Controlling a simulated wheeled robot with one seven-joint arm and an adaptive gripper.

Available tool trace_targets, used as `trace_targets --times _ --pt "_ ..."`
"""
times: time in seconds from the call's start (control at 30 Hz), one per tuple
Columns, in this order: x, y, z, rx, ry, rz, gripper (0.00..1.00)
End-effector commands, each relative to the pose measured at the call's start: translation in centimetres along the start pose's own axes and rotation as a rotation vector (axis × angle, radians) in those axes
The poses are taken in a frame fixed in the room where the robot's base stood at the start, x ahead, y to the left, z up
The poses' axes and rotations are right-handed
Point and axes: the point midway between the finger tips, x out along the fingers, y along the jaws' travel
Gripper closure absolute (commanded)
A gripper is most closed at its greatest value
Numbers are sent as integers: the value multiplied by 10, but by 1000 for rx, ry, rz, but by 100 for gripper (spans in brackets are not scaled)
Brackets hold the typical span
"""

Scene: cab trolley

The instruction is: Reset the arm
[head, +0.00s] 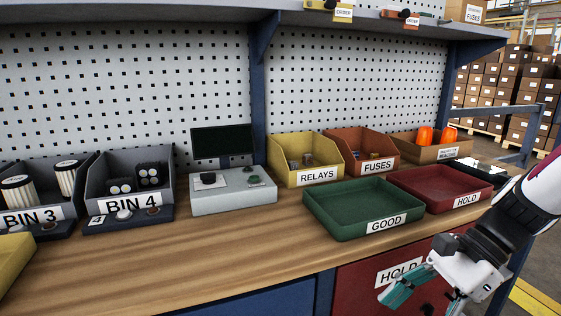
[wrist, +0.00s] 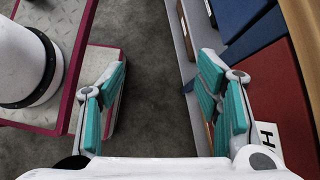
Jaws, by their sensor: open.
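My gripper (head: 424,297) is at the lower right of the head view, in front of the bench and before the red cabinet front (head: 365,270) with a HOLD label. Its teal fingers are apart and hold nothing. In the wrist view my gripper (wrist: 160,100) is open, with bare grey floor between the fingers. My arm comes in from the right edge of the head view. The lowest part of the gripper is cut off by the frame.
The wooden bench (head: 170,255) holds a green GOOD tray (head: 335,222), a red HOLD tray (head: 440,200), a yellow RELAYS bin (head: 317,177), an orange FUSES bin (head: 376,167) and a grey device (head: 232,198). BIN 3 (head: 32,218) and BIN 4 (head: 132,206) stand left. The front bench strip is clear.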

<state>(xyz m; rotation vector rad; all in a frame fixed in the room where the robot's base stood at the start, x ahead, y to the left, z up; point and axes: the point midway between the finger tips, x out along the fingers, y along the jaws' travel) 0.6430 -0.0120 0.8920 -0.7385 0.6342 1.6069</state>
Motion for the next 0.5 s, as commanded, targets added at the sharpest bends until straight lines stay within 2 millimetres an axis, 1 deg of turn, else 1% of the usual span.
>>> trace_targets --times 0.03,0.2,0.33,0.5 --pt "-1 11 14 -92 52 27 42" --pt "-3 48 43 -386 203 122 42" --pt "-7 78 58 -607 311 195 42" --pt "-12 115 68 -886 442 288 42"
